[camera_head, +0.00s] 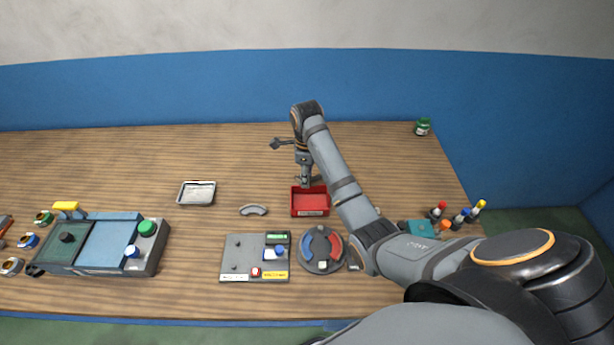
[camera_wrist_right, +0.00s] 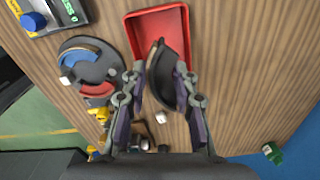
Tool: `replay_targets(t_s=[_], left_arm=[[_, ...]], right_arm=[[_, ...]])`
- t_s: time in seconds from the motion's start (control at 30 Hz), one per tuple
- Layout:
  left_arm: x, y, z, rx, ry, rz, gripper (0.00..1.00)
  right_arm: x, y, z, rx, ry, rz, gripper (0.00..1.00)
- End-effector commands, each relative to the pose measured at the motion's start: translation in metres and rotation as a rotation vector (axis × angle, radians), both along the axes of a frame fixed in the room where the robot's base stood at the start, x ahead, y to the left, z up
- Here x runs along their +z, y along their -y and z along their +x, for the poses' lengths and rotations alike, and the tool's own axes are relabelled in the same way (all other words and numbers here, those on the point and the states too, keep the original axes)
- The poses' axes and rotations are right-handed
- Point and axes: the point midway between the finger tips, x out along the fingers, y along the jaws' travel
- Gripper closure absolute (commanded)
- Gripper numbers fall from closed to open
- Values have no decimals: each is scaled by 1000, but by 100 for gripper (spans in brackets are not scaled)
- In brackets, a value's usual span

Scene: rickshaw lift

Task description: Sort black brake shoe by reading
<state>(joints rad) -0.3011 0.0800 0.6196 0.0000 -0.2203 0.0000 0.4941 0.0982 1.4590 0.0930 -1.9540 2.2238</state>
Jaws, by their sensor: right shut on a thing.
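My right gripper (camera_head: 303,180) is over the red tray (camera_head: 310,212). In the right wrist view the gripper (camera_wrist_right: 163,88) is shut on a black curved brake shoe (camera_wrist_right: 166,72). There the shoe overlaps the red tray (camera_wrist_right: 135,22); its exact height above the tray floor is unclear. In the head view the shoe is hard to make out at the jaws. A grey curved shoe (camera_head: 253,209) lies on the table left of the red tray. A pale tray (camera_head: 197,194) stands farther left. My left gripper is not in view.
A grey panel (camera_head: 240,258) with a green display (camera_head: 277,236) and buttons stands in front. Beside it is a round dish (camera_head: 321,262) with red and blue sections. A flat machine (camera_head: 100,245) is at left. Several small bottles (camera_head: 460,218) stand at right, a green jar (camera_head: 423,126) behind.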

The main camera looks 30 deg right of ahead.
Motion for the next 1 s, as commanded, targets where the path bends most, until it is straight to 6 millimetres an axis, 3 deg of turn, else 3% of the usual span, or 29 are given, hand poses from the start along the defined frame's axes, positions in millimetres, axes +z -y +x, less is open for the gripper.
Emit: replay_targets(t_s=[0.57,1.0], left_arm=[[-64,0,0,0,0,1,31],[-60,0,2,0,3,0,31]], right_arm=[[-44,0,1,1,3,0,100],[-63,0,0,2,1,0,100]])
